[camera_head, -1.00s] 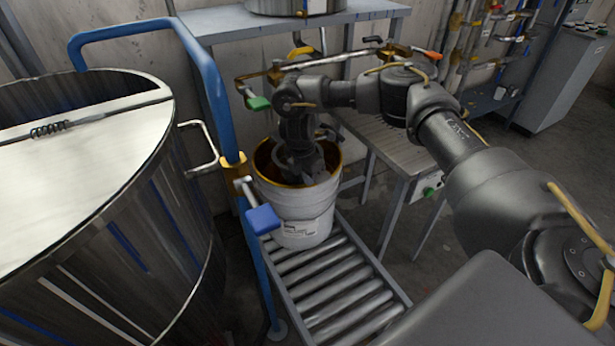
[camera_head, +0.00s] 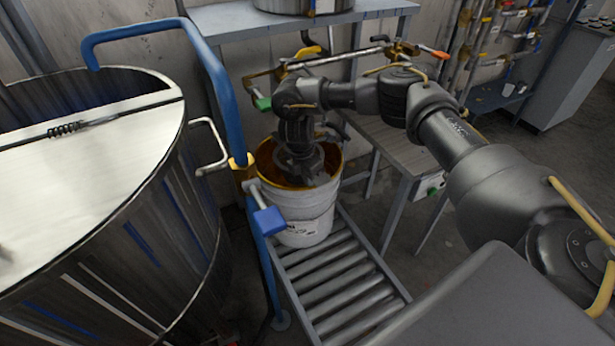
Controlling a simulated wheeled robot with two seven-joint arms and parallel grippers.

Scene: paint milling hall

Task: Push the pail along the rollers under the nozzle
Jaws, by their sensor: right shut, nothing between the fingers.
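The pail (camera_head: 312,206), white-grey with a label and a brown-yellow inner rim, stands upright on the roller track (camera_head: 342,292), at its far end. My right arm reaches over from the right, and my right gripper (camera_head: 303,172) points down at the pail's mouth, shut with nothing held. It overlaps the pail's opening in the picture. I cannot tell whether it touches the far wall. A curved yellow-and-metal spout (camera_head: 308,48) shows behind my wrist, below a raised tank. I cannot tell for sure that it is the nozzle. My left gripper is out of view.
A large steel vat (camera_head: 150,215) with a half lid fills the left. A blue pipe frame (camera_head: 212,75) with a blue-handled valve (camera_head: 268,220) stands close against the pail's left side. A grey side table (camera_head: 400,150) is right of the track. The near rollers are clear.

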